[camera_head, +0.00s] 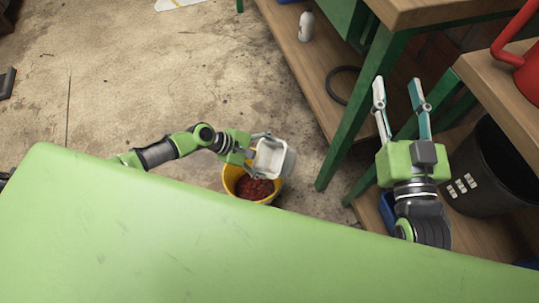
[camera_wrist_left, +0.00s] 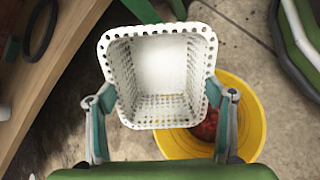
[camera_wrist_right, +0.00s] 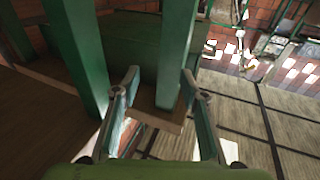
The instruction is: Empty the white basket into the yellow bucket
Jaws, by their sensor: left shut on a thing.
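The white basket (camera_head: 271,158) is held over the yellow bucket (camera_head: 231,181) by my left gripper (camera_head: 259,152). In the left wrist view my left gripper (camera_wrist_left: 162,108) is shut on the basket (camera_wrist_left: 160,65), a finger at each side. The basket's perforated inside is empty in that view. The yellow bucket (camera_wrist_left: 252,115) stands on the floor beneath it, with dark red contents (camera_head: 254,188) inside; the basket hides part of it. My right gripper (camera_head: 402,102) is open and empty, raised near the green bench legs; it also shows in the right wrist view (camera_wrist_right: 162,85).
Green-legged benches with wooden tops (camera_head: 437,8) stand on the right, and a lower shelf (camera_head: 300,62) holds a white bottle (camera_head: 306,26) and a black ring (camera_head: 343,86). A black bin (camera_head: 490,195) stands at the right. The floor (camera_head: 100,80) at left is mostly clear.

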